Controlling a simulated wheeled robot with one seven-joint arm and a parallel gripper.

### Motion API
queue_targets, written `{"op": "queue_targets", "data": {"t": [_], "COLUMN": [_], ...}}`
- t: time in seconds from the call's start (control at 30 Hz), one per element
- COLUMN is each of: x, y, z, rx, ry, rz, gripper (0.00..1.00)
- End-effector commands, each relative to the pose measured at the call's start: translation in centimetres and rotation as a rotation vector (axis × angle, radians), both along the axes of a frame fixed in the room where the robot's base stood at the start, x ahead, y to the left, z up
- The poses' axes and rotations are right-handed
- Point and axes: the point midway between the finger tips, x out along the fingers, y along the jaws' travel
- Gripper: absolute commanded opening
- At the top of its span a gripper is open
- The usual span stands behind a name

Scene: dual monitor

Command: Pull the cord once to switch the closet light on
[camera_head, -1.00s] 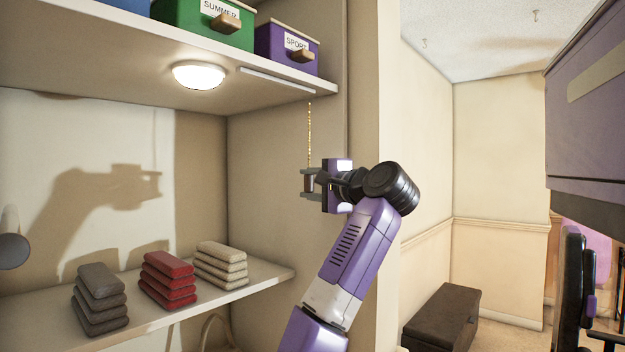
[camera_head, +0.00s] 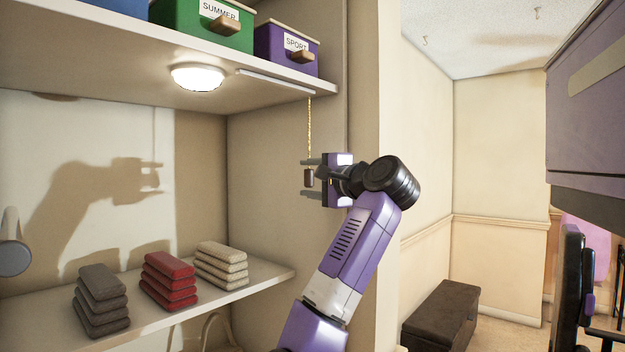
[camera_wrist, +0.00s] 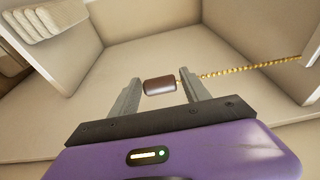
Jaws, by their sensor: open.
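The gold bead cord (camera_head: 309,130) hangs from the shelf's underside near its right end. A small dark brown pull (camera_head: 309,178) is at its lower end; it also shows in the wrist view (camera_wrist: 160,87). My gripper (camera_head: 305,178) is open, one finger above and one below the pull in the head view. In the wrist view the pull is between the spread fingers (camera_wrist: 161,88), with gaps on both sides. The round closet light (camera_head: 198,76) under the upper shelf glows white.
The lower shelf (camera_head: 245,293) carries grey, red and beige folded stacks. A green box (camera_head: 205,27) and a purple box (camera_head: 285,47) stand on the upper shelf. The closet's side wall is close behind my gripper. A dark bench (camera_head: 440,315) stands at right.

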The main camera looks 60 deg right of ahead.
Motion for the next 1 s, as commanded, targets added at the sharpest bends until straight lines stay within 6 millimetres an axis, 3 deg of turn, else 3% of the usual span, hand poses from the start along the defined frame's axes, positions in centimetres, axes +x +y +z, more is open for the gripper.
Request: {"op": "queue_targets", "data": {"t": [1.0], "x": [-7.0], "y": [3.7], "z": [0.0], "rx": [0.0], "ry": [-0.001], "rz": [0.0], "gripper": [0.55]}}
